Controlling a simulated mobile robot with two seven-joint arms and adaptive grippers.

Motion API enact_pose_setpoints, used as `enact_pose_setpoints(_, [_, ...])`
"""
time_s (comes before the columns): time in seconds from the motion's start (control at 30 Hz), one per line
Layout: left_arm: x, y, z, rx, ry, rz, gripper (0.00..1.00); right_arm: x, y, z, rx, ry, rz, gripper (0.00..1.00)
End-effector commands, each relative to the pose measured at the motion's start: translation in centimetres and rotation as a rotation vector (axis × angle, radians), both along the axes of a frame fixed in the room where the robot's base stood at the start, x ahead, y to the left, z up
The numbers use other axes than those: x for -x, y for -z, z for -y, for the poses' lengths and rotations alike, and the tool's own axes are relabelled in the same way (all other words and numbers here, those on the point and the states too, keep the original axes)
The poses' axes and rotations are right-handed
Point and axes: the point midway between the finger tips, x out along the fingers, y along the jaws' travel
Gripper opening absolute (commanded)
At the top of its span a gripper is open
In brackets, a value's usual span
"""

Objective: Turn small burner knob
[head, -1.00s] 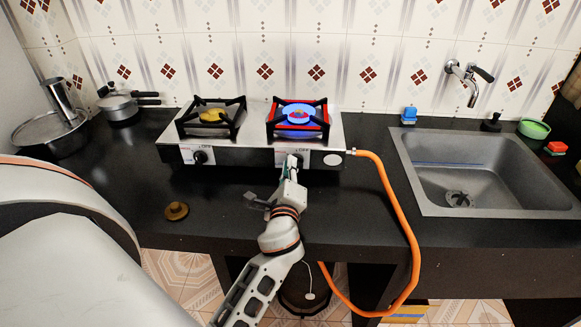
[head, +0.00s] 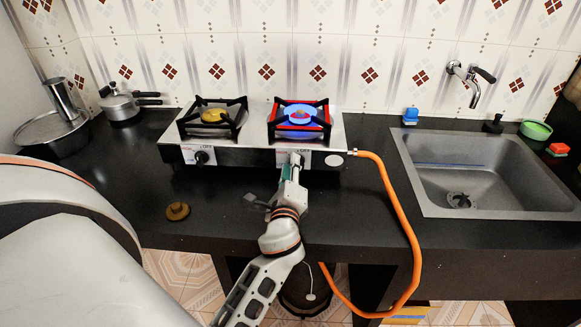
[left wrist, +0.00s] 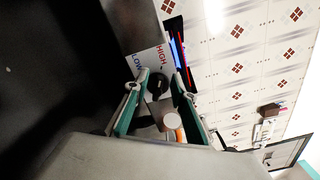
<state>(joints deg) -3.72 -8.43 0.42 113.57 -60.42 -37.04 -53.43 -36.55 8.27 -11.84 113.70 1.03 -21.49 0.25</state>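The two-burner stove (head: 240,158) stands on the black counter. Its left burner (head: 212,115) has a small yellow cap and no flame. Its right burner (head: 300,116) glows blue and red. The left knob (head: 201,158) is black, on a white plate, with nothing near it. My left gripper (head: 294,160) is at the right knob, which it mostly hides in the head view. In the left wrist view, that black knob (left wrist: 157,85) shows between my left gripper's parted teal fingers (left wrist: 159,76), beside HIGH and LOW labels. Contact cannot be told. My right gripper is out of view.
An orange hose (head: 408,230) runs from the stove's right end down past the counter edge. A sink (head: 415,175) is at right. Pots (head: 121,106) stand at back left. A brass-coloured knob-like piece (head: 177,210) lies on the counter, front left.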

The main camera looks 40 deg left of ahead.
Motion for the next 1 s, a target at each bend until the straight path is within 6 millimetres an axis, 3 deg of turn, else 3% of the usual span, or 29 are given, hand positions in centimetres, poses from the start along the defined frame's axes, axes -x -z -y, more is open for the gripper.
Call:
enact_pose_setpoints(0.5, [5.8, 0.1, 3.6, 0.001, 0.0, -0.002, 0.25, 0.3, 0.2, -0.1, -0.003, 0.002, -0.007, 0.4])
enact_pose_setpoints(1.0, [6.2, 0.0, 3.8, 0.001, 0.0, 0.001, 0.25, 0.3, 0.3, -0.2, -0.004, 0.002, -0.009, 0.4])
